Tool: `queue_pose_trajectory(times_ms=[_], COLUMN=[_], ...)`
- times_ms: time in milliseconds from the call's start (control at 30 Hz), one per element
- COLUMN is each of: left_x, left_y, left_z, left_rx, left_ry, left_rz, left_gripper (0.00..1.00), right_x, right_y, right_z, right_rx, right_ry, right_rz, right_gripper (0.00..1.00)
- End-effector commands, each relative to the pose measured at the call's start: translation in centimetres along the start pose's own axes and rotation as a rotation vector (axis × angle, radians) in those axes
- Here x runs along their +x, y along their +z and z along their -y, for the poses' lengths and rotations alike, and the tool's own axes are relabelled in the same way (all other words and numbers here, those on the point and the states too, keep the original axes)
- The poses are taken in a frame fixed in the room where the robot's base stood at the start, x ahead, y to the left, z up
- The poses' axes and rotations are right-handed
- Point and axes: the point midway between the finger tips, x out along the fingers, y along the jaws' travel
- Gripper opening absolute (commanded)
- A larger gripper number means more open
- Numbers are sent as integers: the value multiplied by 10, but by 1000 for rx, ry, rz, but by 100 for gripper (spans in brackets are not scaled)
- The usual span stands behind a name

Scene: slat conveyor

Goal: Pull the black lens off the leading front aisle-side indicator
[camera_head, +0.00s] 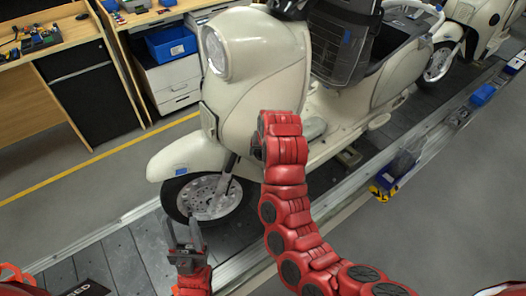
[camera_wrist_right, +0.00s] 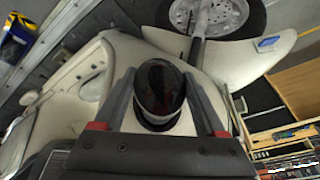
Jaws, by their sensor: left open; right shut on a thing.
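The black lens (camera_wrist_right: 160,88) is a glossy dark dome in the middle of the right wrist view, in front of the cream scooter body. My right gripper (camera_wrist_right: 157,84) has a finger on each side of it and is shut on it. A pale rim shows below the lens; I cannot tell whether the lens is still seated. In the head view my right wrist hides the lens and the fingers at the front of the leading scooter (camera_head: 255,60). My left gripper (camera_head: 183,238) is open and empty, low beside the front wheel (camera_head: 210,198).
The scooter stands on the slat conveyor (camera_head: 140,255). A second scooter (camera_head: 470,25) is behind it at the upper right. A workbench (camera_head: 60,60) and a drawer cabinet with a blue bin (camera_head: 170,42) stand at the left.

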Motion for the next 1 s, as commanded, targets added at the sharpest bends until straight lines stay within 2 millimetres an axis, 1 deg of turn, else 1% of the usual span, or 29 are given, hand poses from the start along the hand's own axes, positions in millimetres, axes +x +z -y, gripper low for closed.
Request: queue_pose_trajectory(times_ms=[267,633,1000], left_x=[1,7,7], left_y=[0,-1,-1], left_z=[0,0,0], left_rx=[0,0,0], left_ry=[0,0,0], left_rz=[0,0,0], left_gripper=[50,50,50], right_x=[-1,-9,-9], right_y=[2,18,18], right_z=[0,0,0], right_rx=[0,0,0], right_ry=[-1,-1,0], right_rz=[-1,1,0], right_gripper=[24,24,24])
